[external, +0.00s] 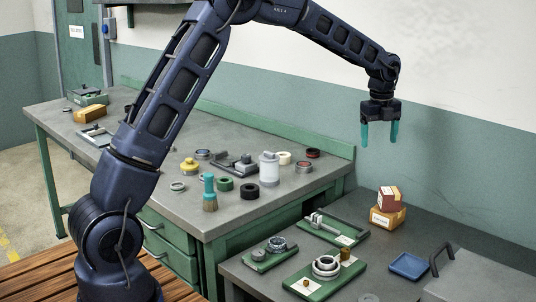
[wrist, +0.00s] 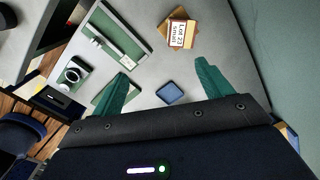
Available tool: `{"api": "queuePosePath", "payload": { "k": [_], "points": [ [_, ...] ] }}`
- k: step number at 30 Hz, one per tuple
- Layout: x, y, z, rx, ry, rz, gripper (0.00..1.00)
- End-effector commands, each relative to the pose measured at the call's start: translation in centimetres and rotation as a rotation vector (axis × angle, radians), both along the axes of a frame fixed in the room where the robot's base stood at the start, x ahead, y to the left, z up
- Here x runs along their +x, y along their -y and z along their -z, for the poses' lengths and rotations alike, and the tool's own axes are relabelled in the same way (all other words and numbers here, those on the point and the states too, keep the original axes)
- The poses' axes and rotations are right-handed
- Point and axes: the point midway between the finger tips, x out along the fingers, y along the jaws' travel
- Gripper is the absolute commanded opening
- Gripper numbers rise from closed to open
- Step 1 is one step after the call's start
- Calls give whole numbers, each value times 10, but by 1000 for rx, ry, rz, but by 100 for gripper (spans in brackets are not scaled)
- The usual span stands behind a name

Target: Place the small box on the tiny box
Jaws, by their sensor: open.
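A small dark red box with a white label (external: 389,198) sits on top of an orange-tan box (external: 387,217) on the right grey table. In the wrist view the upper box (wrist: 181,33) has a label that seems to read "Lot 23 small", and the tan lower box (wrist: 164,27) shows around its edge. I cannot tell whether the lower box is the tiny box. My gripper (external: 380,139) has two teal fingers, spread apart and empty, well above the boxes. In the wrist view the gripper (wrist: 163,72) also has nothing between its fingers.
A blue tray (external: 409,266) lies right of the boxes' front, near a grey case with a dark handle (external: 441,257). Green trays with metal parts (external: 318,274) lie left. The workbench holds several rings, a white bottle (external: 269,170), a brush and another tan box (external: 88,115).

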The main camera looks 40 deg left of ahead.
Motion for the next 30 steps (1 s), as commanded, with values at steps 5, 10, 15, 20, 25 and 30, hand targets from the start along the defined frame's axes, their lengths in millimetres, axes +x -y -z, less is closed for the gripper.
{"api": "queuePosePath", "payload": {
  "k": [5,10,15,20,25,30],
  "points": [
    [-47,-22,-53,-11,40,-200,78],
    [-94,-41,-93,-30,74,-392,78],
    [-144,-60,-126,-54,108,-586,78],
    [-194,-77,-149,-84,137,-769,78],
    [-249,-93,-167,-124,166,-960,78],
    [-304,-108,-177,-171,190,-1156,78]
  ]
}}
